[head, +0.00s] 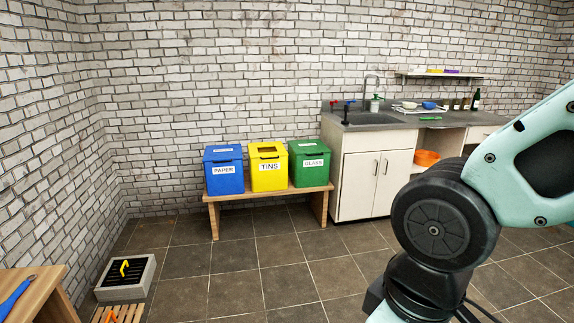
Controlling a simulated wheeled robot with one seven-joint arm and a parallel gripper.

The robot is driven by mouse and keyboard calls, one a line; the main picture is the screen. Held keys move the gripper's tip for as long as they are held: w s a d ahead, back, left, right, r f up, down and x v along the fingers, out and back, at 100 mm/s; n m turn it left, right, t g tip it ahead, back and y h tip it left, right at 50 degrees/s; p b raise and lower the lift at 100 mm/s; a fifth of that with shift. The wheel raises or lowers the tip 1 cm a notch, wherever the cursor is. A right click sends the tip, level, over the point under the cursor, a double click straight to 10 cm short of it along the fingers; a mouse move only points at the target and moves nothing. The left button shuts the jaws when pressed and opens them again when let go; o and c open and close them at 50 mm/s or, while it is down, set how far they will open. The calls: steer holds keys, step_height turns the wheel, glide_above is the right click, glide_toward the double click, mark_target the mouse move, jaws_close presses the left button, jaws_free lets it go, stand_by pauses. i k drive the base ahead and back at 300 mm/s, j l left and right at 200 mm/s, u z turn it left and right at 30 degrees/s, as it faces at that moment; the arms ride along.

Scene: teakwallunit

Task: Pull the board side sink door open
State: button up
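The sink cabinet (338,176) stands against the back wall, right of the bins. It has two pale doors, a left door (356,188) and a right door (396,190), and both look shut. Each has a dark vertical bar handle near the middle seam: the left handle (376,168) and the right handle (386,167). The sink (368,119) is set in the grey counter above. The right door is on the side toward the dishes and the green item on the counter.
Blue (223,180), yellow (269,178) and green (310,174) bins stand on a wooden bench (215,220) left of the cabinet. An orange bowl (427,158) sits in the open bay to the right. The tiled floor (265,270) before the cabinet is clear. A grey box (145,275) lies lower left.

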mark_target(395, 166)
steer(key=i+z, duration=0.4)
steer(key=i, duration=0.3)
steer(key=i+j+z, duration=0.35)
steer(key=i, duration=0.35)
steer(key=i+l+z, duration=0.15)
steer(key=i, duration=0.7)
steer(key=i+l+z, duration=0.1)
steer(key=i, duration=0.75)
steer(key=i+l+u, duration=0.3)
steer(key=i, duration=0.25)
steer(key=i+l+u, duration=0.3)
steer(key=i, duration=0.25)
